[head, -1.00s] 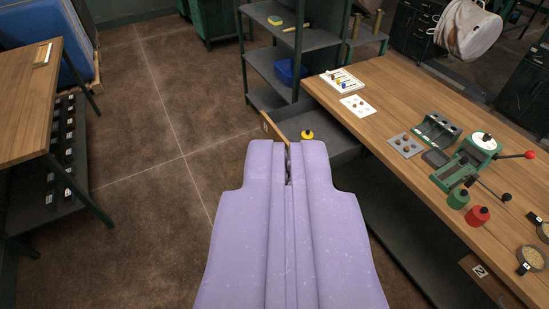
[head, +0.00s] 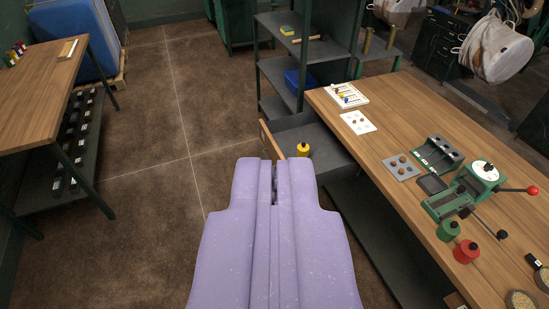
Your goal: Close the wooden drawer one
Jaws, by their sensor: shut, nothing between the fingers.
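My gripper (head: 274,165) is shut and empty, just below and near the drawer's front in the picture. I cannot tell whether it touches the drawer. My purple arm hides the floor below it.
The workbench (head: 387,176) on the right carries a green press (head: 467,190), a red container (head: 466,251) and trays. A dark shelf unit (head: 285,75) stands behind the drawer. A wooden table (head: 40,95) stands at left. Brown floor (head: 165,130) between is open.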

